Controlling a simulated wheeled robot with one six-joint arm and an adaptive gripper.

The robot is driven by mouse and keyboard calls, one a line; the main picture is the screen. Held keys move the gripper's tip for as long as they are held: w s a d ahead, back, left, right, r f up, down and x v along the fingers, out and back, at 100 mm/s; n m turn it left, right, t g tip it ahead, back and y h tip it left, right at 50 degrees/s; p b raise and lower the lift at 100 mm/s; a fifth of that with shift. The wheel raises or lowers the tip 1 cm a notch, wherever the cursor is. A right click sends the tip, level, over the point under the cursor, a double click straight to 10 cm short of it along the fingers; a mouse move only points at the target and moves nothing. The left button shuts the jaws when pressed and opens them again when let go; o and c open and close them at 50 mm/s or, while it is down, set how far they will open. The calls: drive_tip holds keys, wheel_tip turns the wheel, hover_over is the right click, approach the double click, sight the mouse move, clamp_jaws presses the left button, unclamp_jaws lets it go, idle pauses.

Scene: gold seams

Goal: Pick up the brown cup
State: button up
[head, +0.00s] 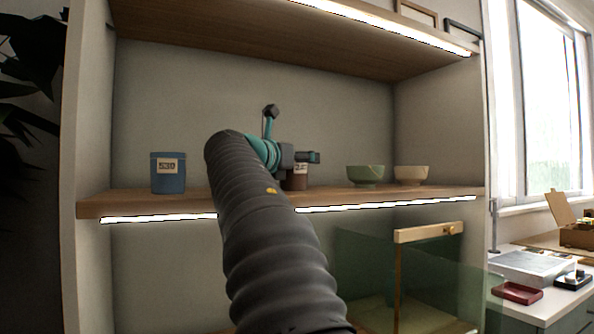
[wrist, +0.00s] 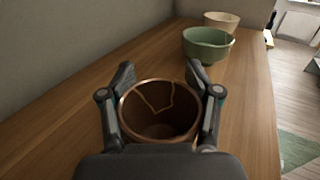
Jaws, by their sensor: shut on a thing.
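The brown cup (wrist: 159,127) stands upright between the two fingers of my gripper (wrist: 160,88) in the wrist view. It has a copper-coloured rim and a gold seam line inside. My gripper is shut on the cup, with one finger on each side. In the head view, the brown cup (head: 297,181) is mostly hidden behind my gripper (head: 312,157), with part of a pale label showing. It is at the wooden shelf (head: 130,203). I cannot tell whether its base touches the shelf.
A blue labelled canister (head: 168,174) stands to the left on the shelf. A green bowl (head: 365,174) and a cream bowl (head: 411,175) stand to the right. A lit upper shelf (head: 250,30) is overhead. Glass panels (head: 440,270) are below.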

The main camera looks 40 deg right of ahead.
drive_tip(key=shift+r, duration=0.1)
drive_tip(key=shift+s+r, duration=0.2)
drive_tip(key=shift+r, duration=3.15)
drive_tip(key=s+a+b, duration=0.1)
drive_tip(key=s+a, duration=0.1)
drive_tip(key=s, duration=0.7)
drive_tip(key=s+a+b, duration=0.2)
drive_tip(key=s, duration=0.8)
drive_tip(key=shift+s+a, duration=0.15)
drive_tip(key=shift+a, duration=0.15)
